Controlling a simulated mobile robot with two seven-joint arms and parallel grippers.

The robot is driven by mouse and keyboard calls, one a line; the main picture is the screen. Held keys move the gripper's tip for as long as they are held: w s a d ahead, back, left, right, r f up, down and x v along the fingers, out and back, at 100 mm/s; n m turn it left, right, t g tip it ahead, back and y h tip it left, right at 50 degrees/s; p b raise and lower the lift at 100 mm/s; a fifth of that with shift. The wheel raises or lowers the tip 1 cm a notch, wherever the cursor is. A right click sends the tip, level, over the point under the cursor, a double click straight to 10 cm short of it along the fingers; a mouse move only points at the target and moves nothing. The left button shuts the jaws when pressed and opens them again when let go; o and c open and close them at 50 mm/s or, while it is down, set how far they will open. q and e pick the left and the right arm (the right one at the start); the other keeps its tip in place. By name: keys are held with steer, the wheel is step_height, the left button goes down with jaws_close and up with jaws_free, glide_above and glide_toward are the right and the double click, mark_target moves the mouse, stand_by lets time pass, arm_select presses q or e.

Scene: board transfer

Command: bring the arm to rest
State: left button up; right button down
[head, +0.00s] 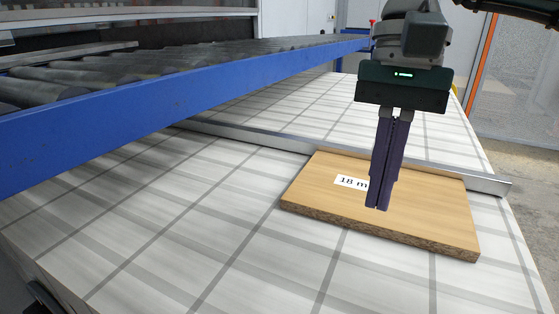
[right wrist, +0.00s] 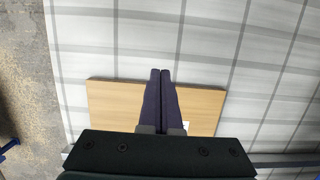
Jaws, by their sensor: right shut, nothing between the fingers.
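My right gripper (head: 377,208) hangs pointing down over the wooden board, with its two dark purple fingers together and nothing between them. It also shows in the right wrist view (right wrist: 160,72), its fingers over the board. The board (head: 430,222) is light brown and lies flat on the checked table, with a label (head: 346,182) reading "18 m", partly hidden by the fingers. In the right wrist view the board (right wrist: 110,105) is partly covered by my gripper's body. Whether the fingertips touch the board I cannot tell. My left gripper is not in view.
A metal rail (head: 270,139) runs across the white checked table (head: 180,230) along the board's far edge. A roller conveyor with a blue side beam (head: 180,117) stands at the back left. The table left of the board is clear. Floor shows beyond the table's right edge.

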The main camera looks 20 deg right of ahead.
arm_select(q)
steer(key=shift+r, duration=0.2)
arm_select(e)
steer(key=shift+r, duration=0.35)
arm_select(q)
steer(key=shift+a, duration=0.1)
